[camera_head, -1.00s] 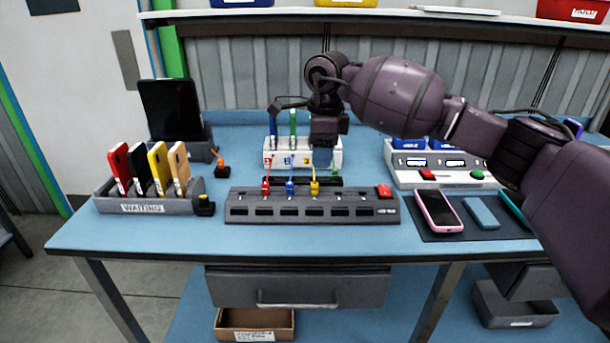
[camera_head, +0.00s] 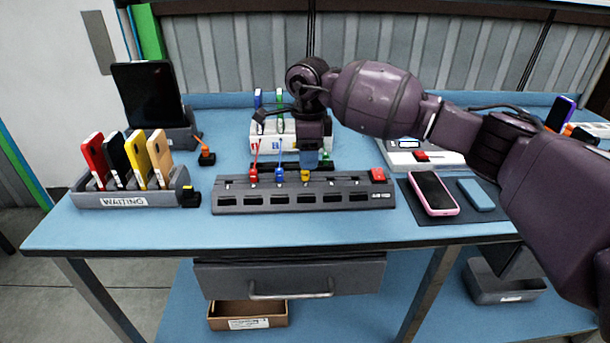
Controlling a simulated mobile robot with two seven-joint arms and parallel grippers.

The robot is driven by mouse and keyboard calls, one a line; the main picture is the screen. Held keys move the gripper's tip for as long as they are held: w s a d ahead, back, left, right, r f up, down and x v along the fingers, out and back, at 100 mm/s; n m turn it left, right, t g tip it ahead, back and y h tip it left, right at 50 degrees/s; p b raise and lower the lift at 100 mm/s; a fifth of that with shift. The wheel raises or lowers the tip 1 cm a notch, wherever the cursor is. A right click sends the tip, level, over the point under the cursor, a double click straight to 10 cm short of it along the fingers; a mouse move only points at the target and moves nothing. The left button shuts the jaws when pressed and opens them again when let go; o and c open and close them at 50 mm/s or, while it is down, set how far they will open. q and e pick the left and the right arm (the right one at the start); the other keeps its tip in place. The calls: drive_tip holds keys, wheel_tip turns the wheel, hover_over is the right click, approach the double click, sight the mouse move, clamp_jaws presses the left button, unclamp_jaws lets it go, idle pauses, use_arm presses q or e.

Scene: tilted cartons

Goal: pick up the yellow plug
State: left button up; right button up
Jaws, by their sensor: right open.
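The yellow plug (camera_head: 305,176) stands in the grey power strip (camera_head: 225,201), to the right of a red plug (camera_head: 253,175) and a blue plug (camera_head: 279,175). My right gripper (camera_head: 307,161) points down directly over the yellow plug and hides its upper part and cord. The jaws are open; I cannot tell whether the fingers are beside the plug or just above it. My left gripper is not in view.
A white charging station (camera_head: 262,139) stands close behind the strip. The grey WAITING rack (camera_head: 88,200) with several phones is at the left. A pink phone (camera_head: 433,193) and a blue phone (camera_head: 476,195) lie on a dark mat at the right.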

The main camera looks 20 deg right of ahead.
sight(305, 176)
drive_tip(key=f, duration=0.4)
drive_tip(key=shift+a+f, duration=0.3)
drive_tip(key=shift+c, duration=0.3)
clamp_jaws()
